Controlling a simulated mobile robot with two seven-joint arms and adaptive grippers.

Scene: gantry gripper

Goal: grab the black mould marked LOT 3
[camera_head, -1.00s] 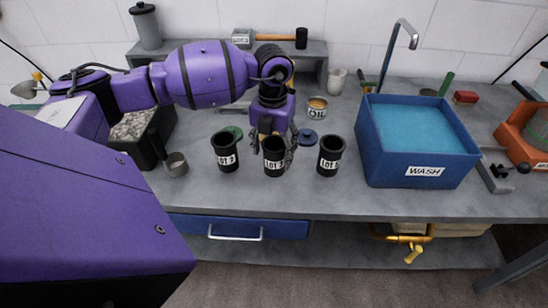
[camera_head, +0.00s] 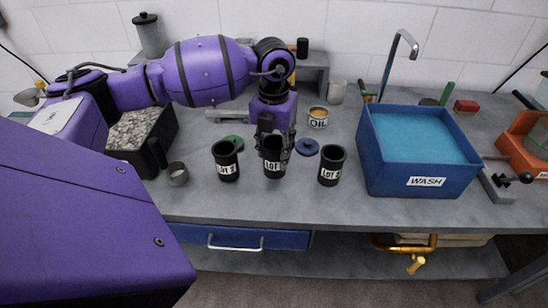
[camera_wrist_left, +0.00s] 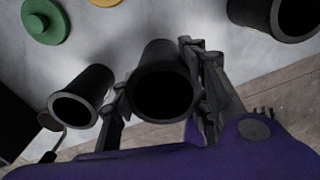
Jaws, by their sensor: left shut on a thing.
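Three black cup-shaped moulds with white LOT labels stand in a row at the front of the bench. My left gripper (camera_head: 274,146) comes down from above and is shut on the middle mould (camera_head: 273,168), with its fingers on either side. The middle mould also shows in the left wrist view (camera_wrist_left: 163,58), open mouth toward the camera. Its label number is hard to read. The left mould (camera_head: 226,163) and the right mould (camera_head: 331,164) stand clear of the gripper. The left label looks like LOT 3 or LOT 2, the right like LOT 5. My right gripper is out of view.
A blue WASH tub (camera_head: 418,150) stands to the right. An OIL tin (camera_head: 318,117), a blue lid (camera_head: 307,147) and a green lid (camera_head: 233,142) lie behind the moulds.

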